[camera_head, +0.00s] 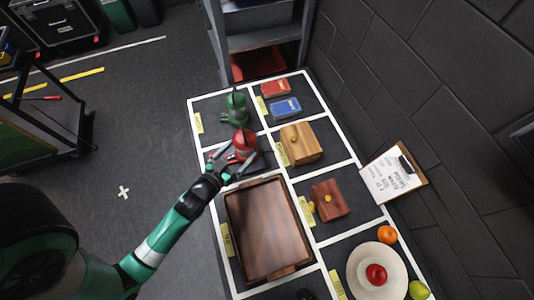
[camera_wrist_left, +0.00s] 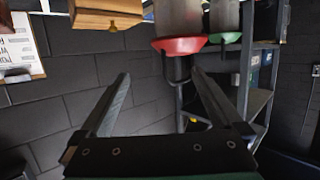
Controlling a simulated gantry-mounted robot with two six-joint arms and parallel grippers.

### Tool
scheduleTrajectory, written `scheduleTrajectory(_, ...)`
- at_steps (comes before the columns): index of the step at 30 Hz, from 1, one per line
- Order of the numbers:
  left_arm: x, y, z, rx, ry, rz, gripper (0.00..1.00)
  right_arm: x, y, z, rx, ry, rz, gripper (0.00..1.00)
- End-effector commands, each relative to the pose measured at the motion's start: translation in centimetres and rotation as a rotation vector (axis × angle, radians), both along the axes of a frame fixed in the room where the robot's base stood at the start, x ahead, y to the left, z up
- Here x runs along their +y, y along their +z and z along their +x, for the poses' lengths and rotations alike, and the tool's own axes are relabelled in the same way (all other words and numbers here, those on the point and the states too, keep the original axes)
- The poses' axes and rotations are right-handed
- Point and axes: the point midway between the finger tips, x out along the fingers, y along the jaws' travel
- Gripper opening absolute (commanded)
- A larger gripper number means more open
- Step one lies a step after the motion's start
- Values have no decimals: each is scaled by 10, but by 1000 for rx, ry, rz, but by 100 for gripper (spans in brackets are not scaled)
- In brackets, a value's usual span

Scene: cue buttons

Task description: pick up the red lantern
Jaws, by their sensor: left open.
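The red lantern (camera_head: 244,141) stands upright in a white-lined cell of the table in the head view. In the wrist view, which looks upside down, its red cap (camera_wrist_left: 179,45) shows near the top with pale glass above it. My left gripper (camera_head: 238,160) is open and empty, close to the lantern on its near side. In the wrist view the two fingers of the left gripper (camera_wrist_left: 161,76) are spread wide, with the lantern beyond the tips. Whether a finger touches it, I cannot tell. My right gripper is not in view.
A green lantern (camera_head: 236,108) stands just behind the red one. A brown wooden tray (camera_head: 229,205) lies in front. To the right are a light wooden box (camera_head: 303,143), a red-brown box (camera_head: 331,199) and small red and blue boxes (camera_head: 285,107). A dark wall borders the table's right.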

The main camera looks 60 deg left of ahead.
Motion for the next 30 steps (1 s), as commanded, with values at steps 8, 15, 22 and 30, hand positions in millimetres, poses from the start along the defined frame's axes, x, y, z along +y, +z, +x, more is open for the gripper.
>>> scheduleTrajectory(8, 4, -54, -42, 76, 66, -37, 100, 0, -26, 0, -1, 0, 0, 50)
scheduleTrajectory(15, 21, -67, -13, 73, 66, -37, 100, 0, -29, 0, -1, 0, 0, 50)
scheduleTrajectory(22, 35, -78, 9, 75, 65, -37, 100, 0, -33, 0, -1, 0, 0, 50)
scheduleTrajectory(30, 46, -88, 28, 73, 64, -36, 100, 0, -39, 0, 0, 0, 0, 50)
